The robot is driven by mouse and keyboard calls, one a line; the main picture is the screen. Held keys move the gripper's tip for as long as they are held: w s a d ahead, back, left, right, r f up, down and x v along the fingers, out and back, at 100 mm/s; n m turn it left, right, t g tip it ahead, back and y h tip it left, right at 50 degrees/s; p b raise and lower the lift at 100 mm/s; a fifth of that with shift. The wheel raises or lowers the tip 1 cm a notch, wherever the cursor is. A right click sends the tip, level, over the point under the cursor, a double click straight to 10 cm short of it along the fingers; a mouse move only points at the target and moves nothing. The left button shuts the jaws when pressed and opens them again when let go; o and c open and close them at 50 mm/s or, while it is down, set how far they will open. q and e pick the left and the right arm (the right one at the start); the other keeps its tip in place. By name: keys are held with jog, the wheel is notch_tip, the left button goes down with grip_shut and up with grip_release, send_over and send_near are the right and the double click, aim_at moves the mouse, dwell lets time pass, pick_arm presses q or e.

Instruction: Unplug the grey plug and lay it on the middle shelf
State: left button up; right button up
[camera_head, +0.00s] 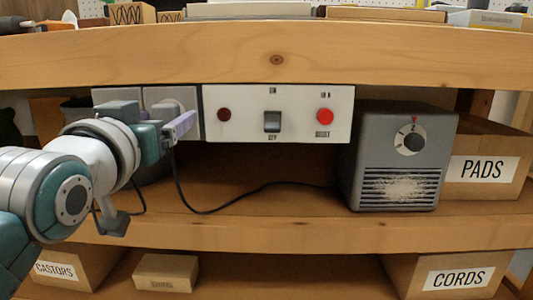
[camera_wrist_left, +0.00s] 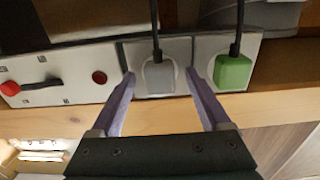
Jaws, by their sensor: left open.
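The grey plug (camera_wrist_left: 159,76) sits in a pale socket plate in the left wrist view, with a black cord running from it. My left gripper (camera_wrist_left: 160,79) is open, its two purple fingers on either side of the plug; I cannot tell whether they touch it. In the head view my left gripper (camera_head: 180,128) is in front of the socket plate (camera_head: 192,105) and hides most of the plug. The middle shelf (camera_head: 270,190) lies below the sockets. My right gripper is not in view.
A green plug (camera_wrist_left: 234,72) sits in the neighbouring socket. A switch panel (camera_head: 240,115) with a rocker and red buttons adjoins the sockets. A grey heater (camera_head: 375,150) and a PADS box (camera_head: 500,150) stand on the shelf's right. A black cord (camera_head: 235,200) crosses the otherwise clear middle.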

pick_arm(q)
jog(key=shift+p, duration=0.35)
dwell(0.4)
grip_shut()
dwell(0.5)
jog(key=shift+r, duration=0.1)
jog(key=shift+s+r+p, duration=0.1)
jog(key=shift+s+p, duration=0.05)
jog(key=shift+p, duration=0.2)
jog(key=shift+s+a+p, duration=0.1)
jog(key=shift+s+p, duration=1.8)
jog(key=shift+s, duration=0.95)
